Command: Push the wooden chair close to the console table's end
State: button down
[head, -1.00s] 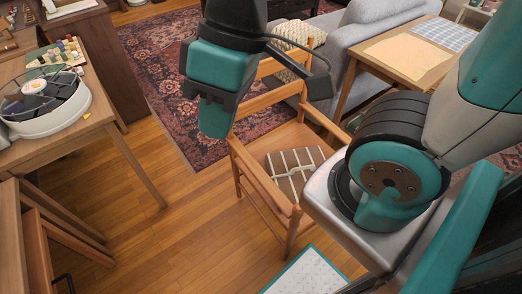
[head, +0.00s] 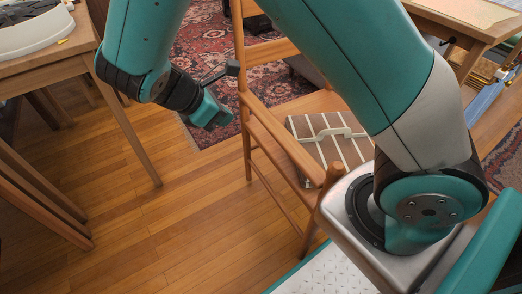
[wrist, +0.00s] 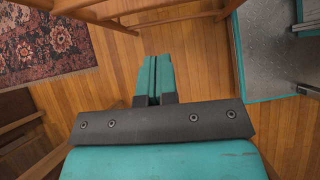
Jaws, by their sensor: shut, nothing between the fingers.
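The wooden chair (head: 282,138) stands in the middle of the head view, close in front of my body. A striped item with a pale handle (head: 325,145) lies on its seat. My arm covers part of the chair's right side. My gripper (head: 214,116) is shut and empty, pointing down just left of the chair in the head view. In the wrist view its closed fingers (wrist: 156,65) are over bare floor, with wooden bars (wrist: 170,14) beyond. I cannot tell whether they touch the chair. Wooden tables stand left (head: 48,68) and right (head: 445,30); which is the console table is unclear.
A round white tray (head: 35,30) sits on the left table. Bare wood floor (head: 150,215) lies between that table and the chair. A patterned rug (head: 205,55) is behind. Wooden framing (head: 40,195) stands at the lower left.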

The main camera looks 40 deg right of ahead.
notch_tip(320, 180, down, 4)
jog(key=n+h+b, duration=0.1)
jog(key=b, duration=0.7)
send_near(269, 131)
jog(key=x, duration=0.7)
jog(key=shift+a+f, duration=0.2)
jog(key=shift+w+r+p, duration=0.1)
jog(key=shift+r+p, duration=0.05)
jog(key=shift+p, duration=0.15)
